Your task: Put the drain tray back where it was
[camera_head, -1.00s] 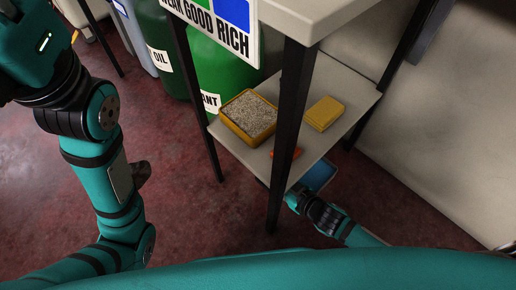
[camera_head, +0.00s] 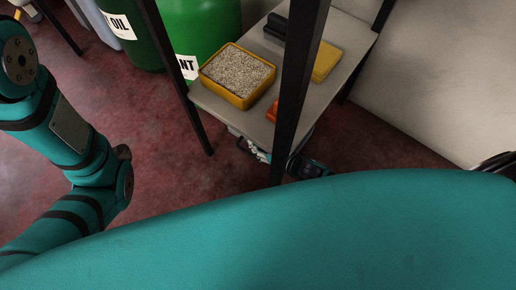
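My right gripper (camera_head: 302,167) is low under the front edge of the table's lower shelf, partly behind the near black leg. Its fingers are hidden, so I cannot tell whether it is open or shut. A small dark and pale, bluish item (camera_head: 257,151) shows just under the shelf edge left of that leg; I cannot tell what it is. I cannot identify the drain tray for certain in the head view now. My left arm is folded at the left, and its gripper is outside the picture.
The grey lower shelf (camera_head: 220,108) holds a yellow box of grey granules (camera_head: 237,73), a yellow block (camera_head: 326,62), an orange item (camera_head: 272,111) and a dark object (camera_head: 290,30). Green drums (camera_head: 205,30) stand behind. A pale wall (camera_head: 440,80) is at right. Red floor (camera_head: 170,150) is clear at left.

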